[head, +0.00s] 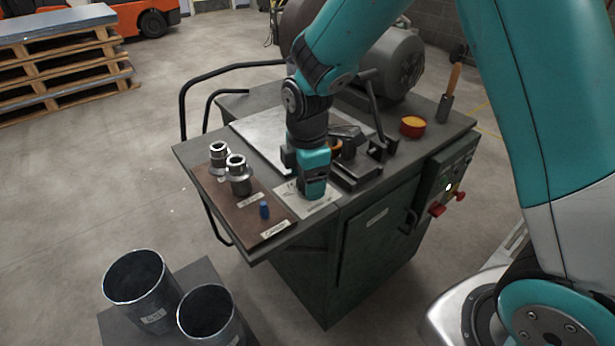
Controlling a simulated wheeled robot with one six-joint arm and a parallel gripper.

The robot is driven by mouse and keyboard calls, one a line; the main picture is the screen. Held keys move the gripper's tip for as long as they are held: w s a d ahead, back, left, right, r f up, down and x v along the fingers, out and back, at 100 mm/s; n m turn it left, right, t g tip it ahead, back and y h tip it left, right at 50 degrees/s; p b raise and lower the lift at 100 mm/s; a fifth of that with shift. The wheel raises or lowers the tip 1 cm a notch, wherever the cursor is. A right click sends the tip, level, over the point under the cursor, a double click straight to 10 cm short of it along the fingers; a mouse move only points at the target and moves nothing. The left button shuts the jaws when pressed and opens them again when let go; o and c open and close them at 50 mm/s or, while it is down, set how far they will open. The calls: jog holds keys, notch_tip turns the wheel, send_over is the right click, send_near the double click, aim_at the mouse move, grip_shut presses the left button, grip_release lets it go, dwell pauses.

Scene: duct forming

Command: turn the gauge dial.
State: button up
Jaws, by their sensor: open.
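My gripper (311,187) points down over a pale marked plate (286,200) at the front edge of the bench machine. This plate looks like the gauge's face, but the gripper covers its middle, so I cannot see the dial itself. I cannot tell whether the fingers touch the dial or are around it. The gripper is open, and nothing shows held in it. A small blue peg or knob (264,209) stands on the brown board, left of the gripper and apart from it.
The brown board (222,205) carries two metal flanged fittings (238,177). A vise-like block (356,172) and an orange-topped round tin (412,127) sit right of the gripper. Red controls (437,208) are on the cabinet's right. Two dark bins (137,277) stand at lower left.

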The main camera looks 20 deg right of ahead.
jog(key=c, duration=0.9)
jog(key=shift+r+m, duration=0.1)
jog(key=shift+m, duration=0.2)
jog(key=m+p, duration=0.2)
jog(key=m, duration=0.1)
jog(key=shift+r, duration=0.1)
jog(key=shift+m+p, duration=1.05)
jog(key=shift+m, duration=0.95)
jog(key=o, duration=0.9)
